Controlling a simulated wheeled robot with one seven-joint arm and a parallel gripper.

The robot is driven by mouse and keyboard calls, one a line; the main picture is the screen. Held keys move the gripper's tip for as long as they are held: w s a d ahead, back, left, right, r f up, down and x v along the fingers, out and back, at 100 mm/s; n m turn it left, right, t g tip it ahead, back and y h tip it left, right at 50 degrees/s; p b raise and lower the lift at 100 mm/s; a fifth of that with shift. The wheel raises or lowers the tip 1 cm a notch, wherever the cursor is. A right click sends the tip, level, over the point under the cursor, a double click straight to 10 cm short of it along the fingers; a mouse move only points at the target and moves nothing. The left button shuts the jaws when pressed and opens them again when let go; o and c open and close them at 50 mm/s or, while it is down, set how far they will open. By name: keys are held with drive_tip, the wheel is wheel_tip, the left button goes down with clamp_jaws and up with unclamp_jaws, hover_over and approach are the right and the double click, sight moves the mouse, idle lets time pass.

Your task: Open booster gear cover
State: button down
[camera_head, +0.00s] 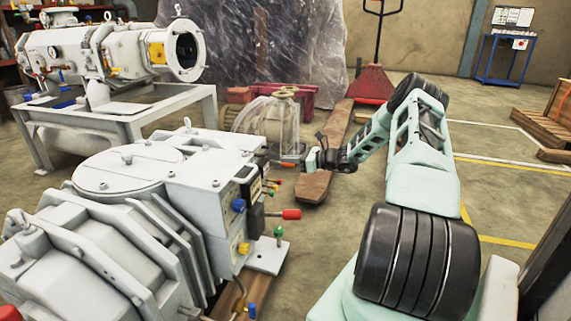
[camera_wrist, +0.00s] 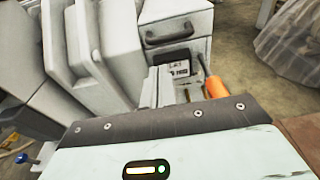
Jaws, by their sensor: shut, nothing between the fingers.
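The large pale grey booster machine (camera_head: 115,215) fills the lower left of the head view. Its end box (camera_head: 205,178) faces my arm and carries dark labelled panels, coloured knobs and a red-ended lever (camera_head: 291,214). In the wrist view a grey box (camera_wrist: 190,28) shows a dark handle (camera_wrist: 168,33) and a small label; I cannot tell which part is the gear cover. My gripper (camera_head: 292,162) is beyond and right of the end box, apart from it and empty. Its fingers are small and partly unclear, but look shut. An orange cylinder (camera_wrist: 216,88) shows in the wrist view.
Another grey machine (camera_head: 120,50) stands on a metal frame (camera_head: 130,122) at the back left. A plastic-wrapped load (camera_head: 255,45), a red pallet jack (camera_head: 371,83) and a blue stand (camera_head: 508,60) are behind.

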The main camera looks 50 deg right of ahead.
drive_tip(key=b, duration=0.3)
approach(256, 158)
drive_tip(key=w+f, duration=0.2)
drive_tip(key=w, duration=0.1)
drive_tip(key=shift+w+a+r, duration=0.25)
drive_tip(key=shift+w+a, duration=0.35)
drive_tip(key=shift+r, duration=0.15)
drive_tip(key=shift+r+p, duration=0.2)
drive_tip(key=shift+p, duration=0.45)
